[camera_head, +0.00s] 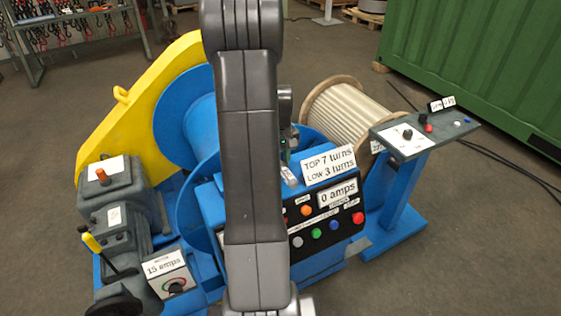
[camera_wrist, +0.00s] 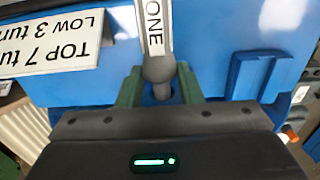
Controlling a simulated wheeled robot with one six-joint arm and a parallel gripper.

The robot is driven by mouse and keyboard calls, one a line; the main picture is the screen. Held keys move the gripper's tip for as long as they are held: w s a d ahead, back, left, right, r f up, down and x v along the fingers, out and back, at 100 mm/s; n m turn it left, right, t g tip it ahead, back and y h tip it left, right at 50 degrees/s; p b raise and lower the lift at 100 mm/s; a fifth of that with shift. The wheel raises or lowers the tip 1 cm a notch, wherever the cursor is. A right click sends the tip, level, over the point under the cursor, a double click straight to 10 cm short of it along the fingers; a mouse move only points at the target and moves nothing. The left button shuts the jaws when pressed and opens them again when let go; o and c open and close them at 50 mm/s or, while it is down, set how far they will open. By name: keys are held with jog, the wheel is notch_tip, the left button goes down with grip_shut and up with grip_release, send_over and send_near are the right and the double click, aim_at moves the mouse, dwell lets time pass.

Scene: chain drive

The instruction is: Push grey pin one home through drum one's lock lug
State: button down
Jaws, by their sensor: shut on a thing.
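The grey pin (camera_wrist: 158,68), with a white label reading ONE, sits between the green fingers of my gripper (camera_wrist: 160,88) in the wrist view. My gripper is shut on it near its rounded end. The rest of the pin runs up out of the picture, in front of a blue panel. In the head view my arm covers the middle, and only a small part of my gripper (camera_head: 284,142) shows behind it, above the control box. The blue drum (camera_head: 185,125) stands left of my arm. I cannot make out the lock lug or whether the pin is in it.
The blue control box (camera_head: 212,205) carries a turns sign (camera_head: 328,164) and buttons. A rope-wound drum (camera_head: 348,112) and a blue pedestal (camera_head: 395,195) stand right. A yellow guard (camera_head: 135,105) and grey motor (camera_head: 105,195) stand left. A blue block (camera_wrist: 258,75) lies right of my gripper.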

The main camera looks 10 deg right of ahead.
jog(key=shift+w+a, duration=0.3)
jog(key=shift+w, duration=0.5)
jog(key=c, duration=0.9)
grip_release()
notch_tip(320, 180, up, 14)
jog(key=shift+f+b, duration=0.1)
jog(key=shift+b, duration=0.2)
